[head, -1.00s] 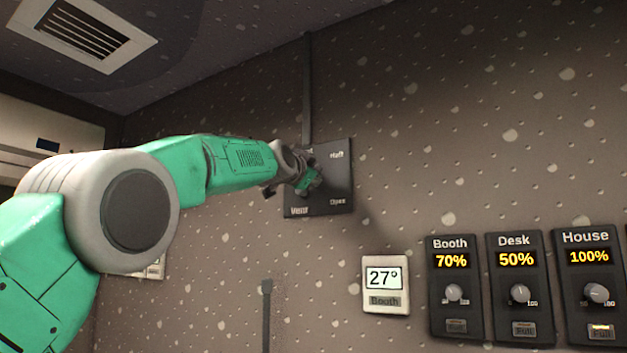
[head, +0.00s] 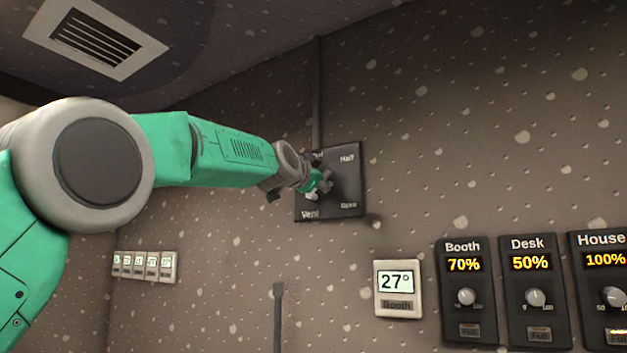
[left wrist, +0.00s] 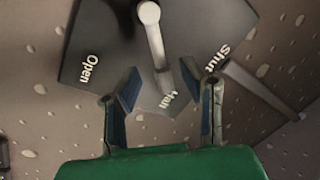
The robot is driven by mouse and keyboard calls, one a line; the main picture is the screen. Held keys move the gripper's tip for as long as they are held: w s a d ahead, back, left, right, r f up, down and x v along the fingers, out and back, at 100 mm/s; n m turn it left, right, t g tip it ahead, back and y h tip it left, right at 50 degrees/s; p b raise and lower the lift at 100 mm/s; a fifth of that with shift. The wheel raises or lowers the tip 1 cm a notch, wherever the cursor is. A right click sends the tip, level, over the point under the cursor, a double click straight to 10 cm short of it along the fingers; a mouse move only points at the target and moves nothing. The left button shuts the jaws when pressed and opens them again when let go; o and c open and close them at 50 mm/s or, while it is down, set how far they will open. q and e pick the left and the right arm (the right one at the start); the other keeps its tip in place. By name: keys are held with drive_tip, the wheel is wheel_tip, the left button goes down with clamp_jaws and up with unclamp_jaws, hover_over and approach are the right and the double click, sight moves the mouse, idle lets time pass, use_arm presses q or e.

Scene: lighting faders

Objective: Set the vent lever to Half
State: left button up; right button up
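The dark square vent plate (head: 345,190) is on the wall, with "Half" at its upper right, "Open" lower right and "Vent" lower left. My left gripper (head: 319,184) is in front of it and hides the lever there. In the left wrist view the pale grey lever (left wrist: 154,35) stands out from the plate (left wrist: 100,42), roughly in line with the "Half" label, between "Open" and "Shut". Which lever end is the handle I cannot tell. The left gripper (left wrist: 163,92) is open, its fingers apart on either side of the label, with no clear contact on the lever. My right gripper is not in view.
A thermostat reading 27° (head: 398,289) is below right of the plate. Booth (head: 465,291), Desk (head: 535,291) and House (head: 603,290) dimmer panels are further right. A row of small switches (head: 145,266) is lower left. A dark conduit (head: 317,95) runs above the plate.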

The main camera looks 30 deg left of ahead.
use_arm(q)
drive_tip(key=shift+s+d+f, duration=0.1)
drive_tip(key=shift+s+f, duration=0.1)
drive_tip(key=shift+s, duration=0.9)
drive_tip(key=shift+s+f, duration=0.15)
drive_tip(key=shift+s, duration=0.9)
